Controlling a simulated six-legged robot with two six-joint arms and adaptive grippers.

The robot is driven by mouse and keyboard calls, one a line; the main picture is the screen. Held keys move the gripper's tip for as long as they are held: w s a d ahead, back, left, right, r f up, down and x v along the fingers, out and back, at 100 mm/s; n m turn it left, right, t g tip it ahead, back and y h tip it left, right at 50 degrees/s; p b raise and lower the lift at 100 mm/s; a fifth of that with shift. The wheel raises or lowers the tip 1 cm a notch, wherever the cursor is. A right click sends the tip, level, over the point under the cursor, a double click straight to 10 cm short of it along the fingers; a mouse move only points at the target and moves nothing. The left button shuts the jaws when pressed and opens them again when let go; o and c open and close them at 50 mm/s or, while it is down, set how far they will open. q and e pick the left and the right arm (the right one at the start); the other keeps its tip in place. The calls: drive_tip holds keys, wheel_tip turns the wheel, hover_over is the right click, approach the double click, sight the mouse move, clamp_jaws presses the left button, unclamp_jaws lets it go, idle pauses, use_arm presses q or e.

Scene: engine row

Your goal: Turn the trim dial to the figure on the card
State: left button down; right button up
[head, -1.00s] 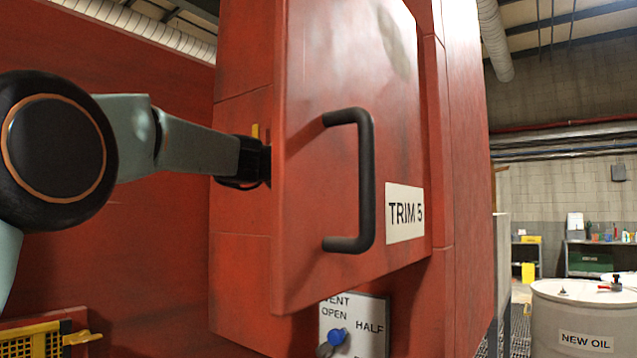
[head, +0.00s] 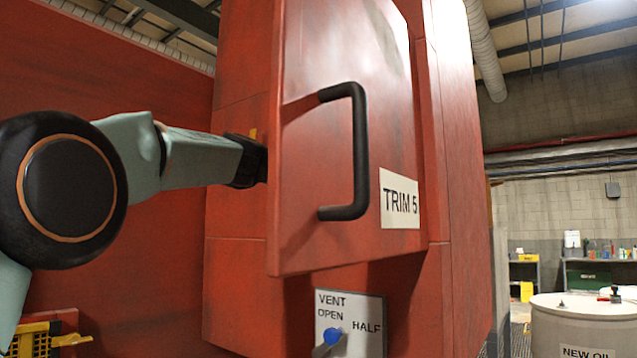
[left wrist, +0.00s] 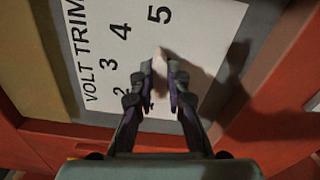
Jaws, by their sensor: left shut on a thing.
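A white card reading "TRIM 5" (head: 400,200) is on a red door (head: 320,220) that stands open towards me, with a black handle (head: 358,150). My left arm reaches behind this door in the head view, so its fingers and the dial are hidden there. In the left wrist view, a white "VOLT TRIM" dial plate (left wrist: 205,25) shows the figures 2, 3, 4 and 5. The knob's tip points up towards the 5. Its base is hidden by the fingers. My right gripper is in neither view.
Below the door is a vent plate (head: 365,305) marked "OPEN" and "HALF", with a blue-tipped lever (head: 332,337). A "NEW OIL" drum (head: 585,318) stands at the right. A yellow rack (head: 40,335) is at lower left.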

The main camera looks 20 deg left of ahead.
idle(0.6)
use_arm(q)
drive_tip(key=c, duration=1.3)
unclamp_jaws()
drive_tip(key=shift+s+d, duration=0.15)
drive_tip(key=shift+d, duration=0.05)
drive_tip(key=shift+a, duration=0.2)
drive_tip(key=shift+v, duration=3.65)
